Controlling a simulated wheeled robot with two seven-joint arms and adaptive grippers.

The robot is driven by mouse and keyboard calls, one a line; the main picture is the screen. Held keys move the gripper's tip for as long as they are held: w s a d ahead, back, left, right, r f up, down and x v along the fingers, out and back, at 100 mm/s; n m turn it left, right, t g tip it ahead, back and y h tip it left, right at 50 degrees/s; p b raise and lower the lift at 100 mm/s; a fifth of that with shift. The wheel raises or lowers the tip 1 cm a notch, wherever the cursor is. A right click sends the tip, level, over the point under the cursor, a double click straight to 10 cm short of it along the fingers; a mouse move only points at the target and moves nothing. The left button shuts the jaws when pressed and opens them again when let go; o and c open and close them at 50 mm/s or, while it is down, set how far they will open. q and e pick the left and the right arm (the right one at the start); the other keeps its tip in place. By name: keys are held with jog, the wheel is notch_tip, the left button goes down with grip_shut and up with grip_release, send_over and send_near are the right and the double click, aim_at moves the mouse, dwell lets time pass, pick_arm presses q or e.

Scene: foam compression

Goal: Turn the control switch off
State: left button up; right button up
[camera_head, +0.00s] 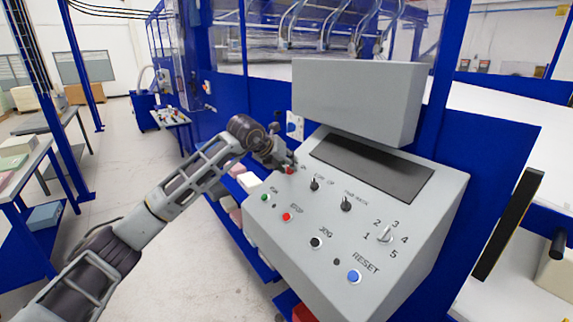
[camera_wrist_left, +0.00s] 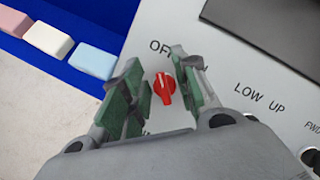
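The control switch is a small red knob (camera_wrist_left: 163,88) on the sloped face of a grey control panel (camera_wrist_left: 235,65). In the left wrist view it sits between the two green-padded fingers of my left gripper (camera_wrist_left: 160,82), with a gap visible on each side. The fingers are open. Letters "OF" show just above the knob; the rest of that label is hidden by a finger. In the head view my left gripper (camera_head: 281,160) is at the panel's upper left corner, by the red knob (camera_head: 290,170), which is partly hidden. My right gripper is in neither view.
The panel also has a green button (camera_head: 264,198), a red stop button (camera_head: 286,217), black knobs (camera_head: 315,184), a numbered dial (camera_head: 385,234) and a blue reset button (camera_head: 353,276). A grey box (camera_head: 355,98) overhangs its back edge. Floor is open to the left.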

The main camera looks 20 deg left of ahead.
pick_arm(q)
jog(key=v, duration=1.2)
dwell(0.7)
